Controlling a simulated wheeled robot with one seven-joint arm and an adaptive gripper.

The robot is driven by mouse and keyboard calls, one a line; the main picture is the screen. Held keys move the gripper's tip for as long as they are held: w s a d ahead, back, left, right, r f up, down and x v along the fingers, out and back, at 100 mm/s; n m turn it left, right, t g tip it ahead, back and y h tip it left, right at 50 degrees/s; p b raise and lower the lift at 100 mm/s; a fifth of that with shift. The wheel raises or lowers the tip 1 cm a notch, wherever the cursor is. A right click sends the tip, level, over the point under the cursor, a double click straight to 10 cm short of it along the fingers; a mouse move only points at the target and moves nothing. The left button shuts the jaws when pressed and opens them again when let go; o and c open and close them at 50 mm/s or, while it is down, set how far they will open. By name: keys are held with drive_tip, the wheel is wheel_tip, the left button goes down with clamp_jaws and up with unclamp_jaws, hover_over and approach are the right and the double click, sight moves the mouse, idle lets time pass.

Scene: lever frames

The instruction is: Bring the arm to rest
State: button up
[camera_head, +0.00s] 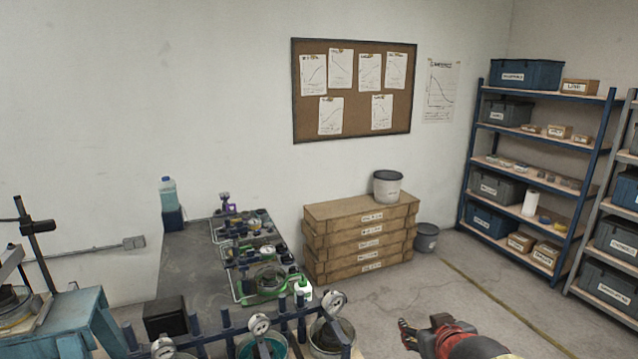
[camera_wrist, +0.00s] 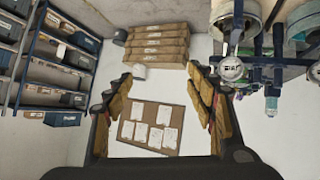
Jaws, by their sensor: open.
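My gripper (camera_head: 405,334) is at the bottom right of the head view, in front of bare floor, with my red and dark arm behind it. In the wrist view my gripper (camera_wrist: 163,95) shows its two yellow-padded fingers wide apart. Nothing is between them; the far wall and the pinboard show through the gap. The wrist view is upside down compared with the head view. I see no contact between the gripper and anything.
A bench (camera_head: 185,262) with frames and gauges stands left of the gripper. Stacked wooden boxes (camera_head: 360,238) with a white bucket (camera_head: 387,188) on top stand at the wall. Blue shelving (camera_head: 468,165) is at the right. Open floor (camera_head: 470,285) lies between.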

drive_tip(key=s+a+f+g, duration=0.1)
drive_tip(key=s+g, duration=0.1)
drive_tip(key=s, duration=1)
drive_tip(key=s+a+f+m+g+y, duration=0.1)
drive_tip(key=s+a+g, duration=0.1)
drive_tip(key=s, duration=1)
drive_tip(key=shift+a+m+g+b, duration=0.3)
drive_tip(key=shift+g+b, duration=0.1)
drive_tip(key=shift+g, duration=0.3)
